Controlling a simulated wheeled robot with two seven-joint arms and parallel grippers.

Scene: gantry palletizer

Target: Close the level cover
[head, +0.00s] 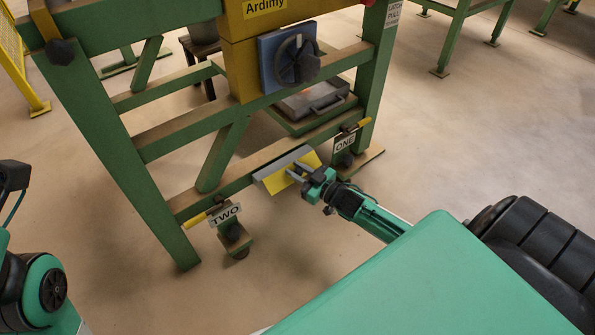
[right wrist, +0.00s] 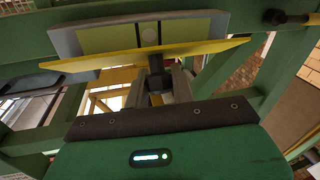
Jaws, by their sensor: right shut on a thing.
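The level cover is a yellow flap (head: 276,184) on a grey housing (head: 283,168), mounted on the low green crossbar of the frame. In the right wrist view the yellow cover (right wrist: 110,61) sticks out edge-on from the grey housing (right wrist: 66,43). It stands open, with a yellow-green level face (right wrist: 112,38) and a pale round spot showing behind it. My right gripper (head: 295,175) is at the cover. In the right wrist view its fingers (right wrist: 158,84) are shut on a dark tab at the cover's middle. My left gripper is out of view.
Yellow-handled levers with signs ONE (head: 344,144) and TWO (head: 225,215) flank the cover on the same crossbar. A blue panel with a black rotary knob (head: 298,62) is above. A metal lidded tray (head: 313,100) lies behind.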

